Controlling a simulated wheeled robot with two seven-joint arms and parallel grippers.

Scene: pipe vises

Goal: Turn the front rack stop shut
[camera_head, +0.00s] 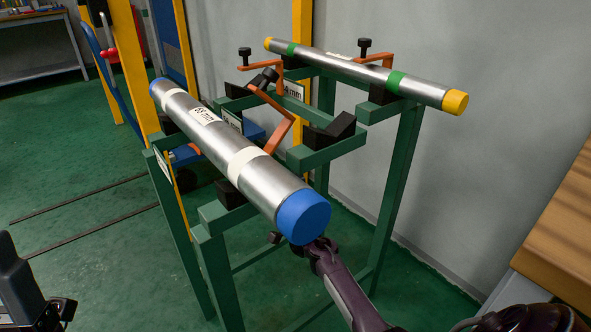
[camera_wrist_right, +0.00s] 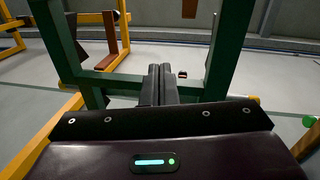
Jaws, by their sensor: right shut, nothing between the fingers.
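An orange stop (camera_head: 277,132) with a black knob stands angled over the empty middle cradle. An orange piece (camera_head: 185,153) shows beyond the front pipe; I cannot tell if it is the front stop. My right gripper (camera_head: 318,247) is low beside the pipe's near blue end, shut and empty, its tips partly hidden. In the right wrist view its shut fingers (camera_wrist_right: 160,82) point between green rack posts. My left gripper (camera_head: 62,308) is at the lower left, its jaws unclear.
A thinner pipe with yellow ends (camera_head: 425,90) lies on the back of the rack, with two orange stops (camera_head: 290,62) (camera_head: 380,58) beside it. A wooden tabletop (camera_head: 560,225) is at the right. Yellow posts (camera_head: 130,65) stand behind. The green floor at left is largely clear.

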